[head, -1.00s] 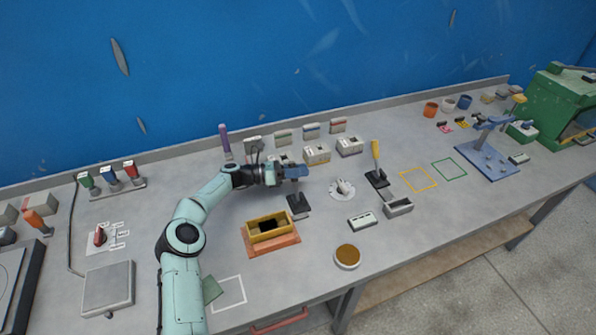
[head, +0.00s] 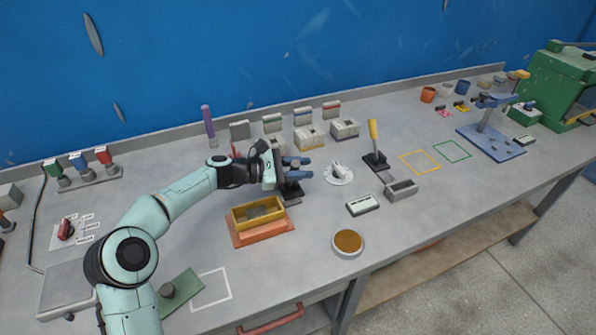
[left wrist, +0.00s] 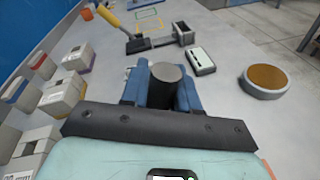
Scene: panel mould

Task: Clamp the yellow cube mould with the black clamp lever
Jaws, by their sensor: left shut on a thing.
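The yellow cube mould (head: 262,222) is an open-topped rectangular box on an orange base (head: 262,237), in the head view near the middle of the bench. The black clamp lever (head: 291,192) stands just behind and right of the mould. My left gripper (head: 302,168) has its blue fingers shut on the lever's black handle. My right gripper is out of view.
To the right are a white dial plate (head: 338,178), a yellow-handled lever (head: 373,133), an open grey box (head: 401,191), a small display unit (head: 362,205) and a round brown-filled dish (head: 347,242). Several grey boxes line the back. The bench in front is mostly clear.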

